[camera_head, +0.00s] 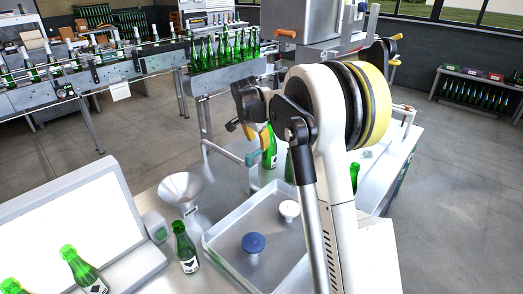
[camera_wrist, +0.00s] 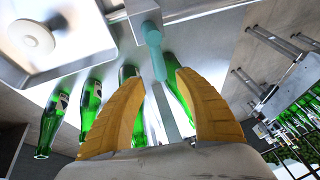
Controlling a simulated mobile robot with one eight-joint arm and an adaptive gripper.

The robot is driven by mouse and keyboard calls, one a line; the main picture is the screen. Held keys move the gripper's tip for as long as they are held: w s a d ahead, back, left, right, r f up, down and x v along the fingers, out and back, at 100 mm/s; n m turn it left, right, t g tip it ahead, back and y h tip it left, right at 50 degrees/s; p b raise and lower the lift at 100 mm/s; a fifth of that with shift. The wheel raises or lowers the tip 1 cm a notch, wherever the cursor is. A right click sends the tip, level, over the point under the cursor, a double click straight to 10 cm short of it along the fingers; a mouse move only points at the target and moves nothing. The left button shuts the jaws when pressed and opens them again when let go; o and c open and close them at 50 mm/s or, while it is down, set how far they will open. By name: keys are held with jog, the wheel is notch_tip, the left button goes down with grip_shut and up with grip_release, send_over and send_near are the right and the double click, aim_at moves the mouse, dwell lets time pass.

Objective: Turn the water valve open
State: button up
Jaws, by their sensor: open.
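The water valve appears as a teal lever (camera_wrist: 153,36) on a grey fitting in the wrist view. The lever points down the picture between my two yellow-orange fingers. My gripper (camera_wrist: 162,78) is open, with one finger on each side of the lever's lower end. I cannot tell whether either finger touches it. In the head view a teal lever (camera_head: 257,156) shows just below my gripper (camera_head: 264,138), beside a green bottle. My arm hides part of the area around it.

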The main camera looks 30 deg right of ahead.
aim_at(260, 149)
jog(key=b+x, duration=0.1)
jog(key=x, duration=0.4)
jog(key=shift+w+d+f, duration=0.1)
jog(key=shift+d+f, duration=0.1)
jog(key=shift+f, duration=0.15)
jog(key=shift+r, duration=0.1)
grip_shut()
